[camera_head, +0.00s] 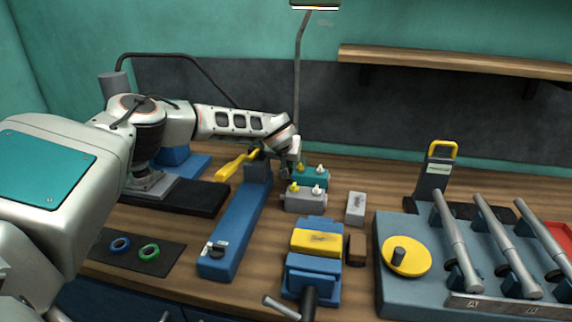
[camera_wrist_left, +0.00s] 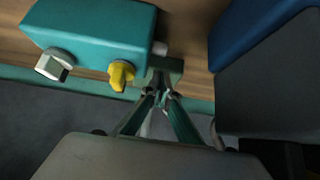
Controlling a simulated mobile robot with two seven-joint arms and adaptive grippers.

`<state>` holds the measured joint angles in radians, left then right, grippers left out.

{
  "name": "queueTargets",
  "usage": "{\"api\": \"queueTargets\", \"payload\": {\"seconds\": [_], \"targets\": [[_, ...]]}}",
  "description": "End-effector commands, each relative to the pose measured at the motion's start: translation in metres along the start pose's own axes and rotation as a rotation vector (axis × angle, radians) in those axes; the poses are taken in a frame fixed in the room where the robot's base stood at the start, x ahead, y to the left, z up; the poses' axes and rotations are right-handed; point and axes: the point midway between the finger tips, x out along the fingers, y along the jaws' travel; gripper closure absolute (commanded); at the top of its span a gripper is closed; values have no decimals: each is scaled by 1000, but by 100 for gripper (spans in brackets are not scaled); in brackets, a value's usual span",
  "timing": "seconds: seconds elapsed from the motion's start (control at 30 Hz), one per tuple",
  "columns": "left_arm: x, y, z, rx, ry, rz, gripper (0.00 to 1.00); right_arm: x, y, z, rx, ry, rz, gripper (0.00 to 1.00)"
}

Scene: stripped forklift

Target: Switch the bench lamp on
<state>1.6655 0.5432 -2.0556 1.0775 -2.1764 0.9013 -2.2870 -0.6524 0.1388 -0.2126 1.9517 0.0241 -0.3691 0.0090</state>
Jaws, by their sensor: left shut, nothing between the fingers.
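The bench lamp's thin grey pole (camera_head: 299,70) rises behind my left gripper to a flat lamp head (camera_head: 315,4) at the top edge of the head view. The head's underside shows a bright strip. The pole's lower end is hidden by my gripper. My left gripper (camera_head: 292,168) is shut and empty, pointing down beside the teal box. In the left wrist view its fingertips (camera_wrist_left: 160,88) meet at a small dark block (camera_wrist_left: 162,68) with a pale nub (camera_wrist_left: 160,48). I cannot tell whether they touch it. My right gripper is not in view.
A teal box (camera_wrist_left: 95,25) with yellow and white knobs lies close beside my fingers. A grey box (camera_head: 305,201) and blue vise (camera_head: 315,270) are nearer.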

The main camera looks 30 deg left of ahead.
Motion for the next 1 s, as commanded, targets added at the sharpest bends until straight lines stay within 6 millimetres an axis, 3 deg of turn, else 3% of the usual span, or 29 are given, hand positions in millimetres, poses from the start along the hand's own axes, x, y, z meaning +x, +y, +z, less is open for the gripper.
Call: {"api": "queueTargets", "payload": {"seconds": [0.43,1.0], "targets": [[-3,0,-8,-1,2,0,100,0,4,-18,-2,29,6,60],[-1,0,-19,0,1,1,100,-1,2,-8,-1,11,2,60]]}}
